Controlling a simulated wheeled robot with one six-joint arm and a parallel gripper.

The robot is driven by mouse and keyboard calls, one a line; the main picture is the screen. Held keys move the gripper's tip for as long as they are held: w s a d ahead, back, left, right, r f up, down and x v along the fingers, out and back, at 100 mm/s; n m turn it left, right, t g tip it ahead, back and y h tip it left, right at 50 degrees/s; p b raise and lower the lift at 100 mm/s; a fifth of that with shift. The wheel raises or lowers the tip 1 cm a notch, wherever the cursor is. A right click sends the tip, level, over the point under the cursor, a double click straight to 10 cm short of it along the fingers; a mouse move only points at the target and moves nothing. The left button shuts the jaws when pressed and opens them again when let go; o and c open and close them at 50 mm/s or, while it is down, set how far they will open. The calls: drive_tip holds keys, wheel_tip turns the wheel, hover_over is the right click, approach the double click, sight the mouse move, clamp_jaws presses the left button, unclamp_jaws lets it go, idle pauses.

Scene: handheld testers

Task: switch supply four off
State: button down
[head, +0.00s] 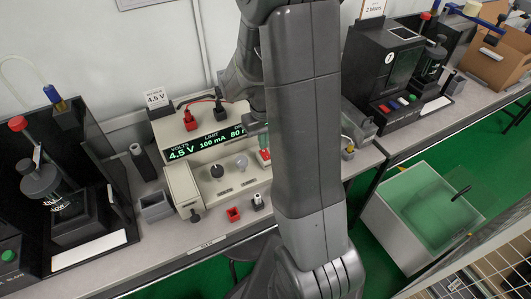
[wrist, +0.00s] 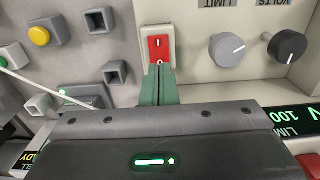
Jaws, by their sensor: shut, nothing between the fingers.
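A cream power supply (head: 225,178) stands on the bench with its green display (head: 205,142) lit, reading 4.5 V and 100 mA. I cannot read a supply number on it. Its red rocker switch (wrist: 158,48), marked I and O, shows in the wrist view; a bit of red (head: 265,154) shows beside my arm in the head view. My gripper (wrist: 159,72) is shut and empty, its green fingertips at the O end of the switch. I cannot tell whether they touch it. The lower edge of the switch is partly hidden by the fingers.
A grey knob (wrist: 227,49) and a black knob (wrist: 287,46) sit beside the switch. Black testers (head: 70,215) stand farther along the bench.

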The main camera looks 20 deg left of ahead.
sight(264, 151)
drive_tip(key=shift+f+b, duration=0.7)
drive_tip(key=shift+f, duration=0.25)
idle(0.6)
drive_tip(key=shift+r+p, duration=2.8)
drive_tip(key=shift+r, duration=0.8)
drive_tip(key=shift+f, duration=0.1)
wheel_tip(264, 151, down, 7)
drive_tip(key=b, duration=0.5)
drive_tip(key=shift+b, duration=0.35)
drive_tip(key=shift+r, duration=0.25)
